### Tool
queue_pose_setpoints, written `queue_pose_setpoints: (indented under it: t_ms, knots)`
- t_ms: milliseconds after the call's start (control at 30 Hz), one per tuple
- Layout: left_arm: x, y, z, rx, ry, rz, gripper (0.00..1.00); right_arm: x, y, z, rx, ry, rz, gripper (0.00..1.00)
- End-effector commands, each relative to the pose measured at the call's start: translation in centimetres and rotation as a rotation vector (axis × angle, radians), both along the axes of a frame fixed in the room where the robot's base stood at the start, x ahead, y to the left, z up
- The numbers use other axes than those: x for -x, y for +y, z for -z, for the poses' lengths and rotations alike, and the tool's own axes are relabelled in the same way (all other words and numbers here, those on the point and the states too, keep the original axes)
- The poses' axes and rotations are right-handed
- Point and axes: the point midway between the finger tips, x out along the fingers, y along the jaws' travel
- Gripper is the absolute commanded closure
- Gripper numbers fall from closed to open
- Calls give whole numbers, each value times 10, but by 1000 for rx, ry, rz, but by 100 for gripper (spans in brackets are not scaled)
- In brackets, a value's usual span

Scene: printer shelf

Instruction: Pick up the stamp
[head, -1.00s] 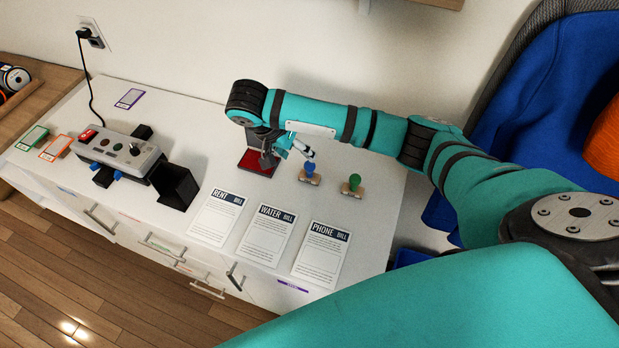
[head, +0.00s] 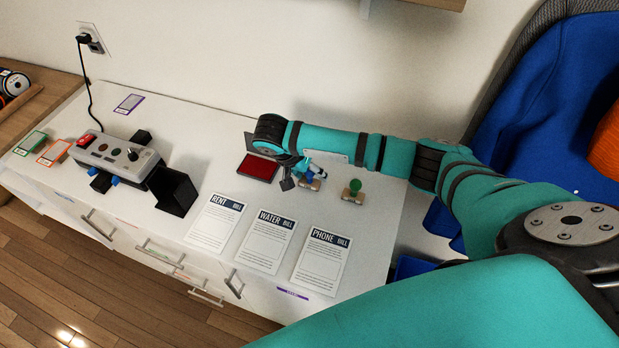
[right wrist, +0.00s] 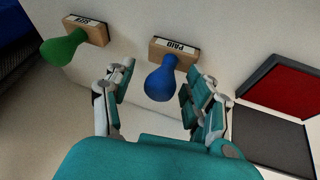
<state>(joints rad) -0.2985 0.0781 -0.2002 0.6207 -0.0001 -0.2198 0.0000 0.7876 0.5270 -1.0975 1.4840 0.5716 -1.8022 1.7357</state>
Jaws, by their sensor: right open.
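A stamp with a blue knob handle and a wooden base (right wrist: 163,80) stands on the white cabinet; its label reads PAID in the right wrist view. In the head view its base (head: 314,185) is partly hidden by my right gripper (head: 300,178). A second stamp with a green handle (head: 353,188) stands to its right; it also shows at the left in the right wrist view (right wrist: 66,47). My right gripper (right wrist: 156,78) is open and empty, its fingers on either side of the blue handle, not closed on it. My left gripper is out of view.
A red ink pad (head: 259,167) with its dark lid open lies left of the blue stamp. RENT (head: 214,221), WATER (head: 265,241) and PHONE (head: 321,258) bills lie in front. A grey device with buttons (head: 117,155) stands at the left, a wall behind.

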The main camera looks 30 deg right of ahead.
Motion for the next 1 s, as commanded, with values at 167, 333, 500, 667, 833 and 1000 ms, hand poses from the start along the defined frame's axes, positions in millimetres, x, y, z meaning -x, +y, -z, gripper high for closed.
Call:
queue_pose_setpoints:
  t_ms: [167,333,500,667,833,1000]
  knots:
    - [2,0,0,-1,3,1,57,0,0,0,0,0,0,65]
    - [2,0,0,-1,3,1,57,0,1,0,-1,0,-1,87]
    - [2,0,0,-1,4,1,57,0,1,0,0,2,0,100]
    - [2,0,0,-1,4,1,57,1,0,1,0,3,-1,100]
    - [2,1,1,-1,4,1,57,1,0,1,0,4,0,100]
    - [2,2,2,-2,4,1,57,1,1,-5,-1,3,-1,100]
